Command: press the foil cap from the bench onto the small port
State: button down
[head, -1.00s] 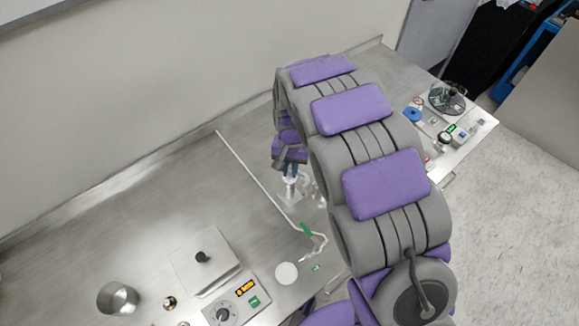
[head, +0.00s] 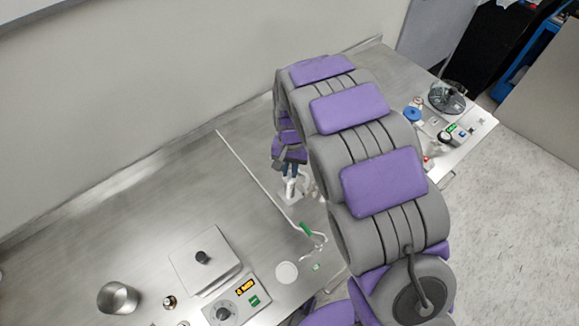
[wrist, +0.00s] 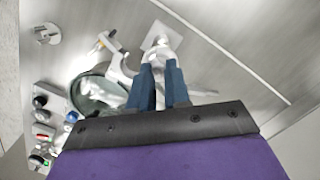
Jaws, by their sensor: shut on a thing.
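My gripper (head: 290,168) is at the end of the arm, above the bench, with its blue fingers pointing down. In the wrist view the fingers (wrist: 164,84) are close together, shut on a small pale silvery thing, which I take to be the foil cap (wrist: 160,72). Its outline is partly hidden by the fingers. Just beyond the fingertips is a pale glassy fitting on a square plate (wrist: 155,36), also seen under the gripper in the head view (head: 291,195). The small port seems to be on this fitting. I cannot tell whether the cap touches it.
A long pale rod or tube (head: 255,178) lies along the bench. A hotplate-like unit (head: 236,303), a metal cup (head: 118,298) and a white disc (head: 287,273) are at the front left. A dark round-bottomed vessel (wrist: 95,92) stands close left of the fingers.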

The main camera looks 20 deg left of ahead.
jog(key=shift+f, duration=0.3)
dwell(0.5)
jog(key=c, duration=1)
grip_release()
jog(key=shift+r, duration=0.1)
jog(key=r, duration=0.5)
jog(key=w+r+p, duration=0.1)
jog(key=r, duration=0.5)
jog(key=w+r, duration=0.1)
jog(key=r, duration=0.5)
jog(key=shift+w+a, duration=0.1)
jog(key=shift+a, duration=0.2)
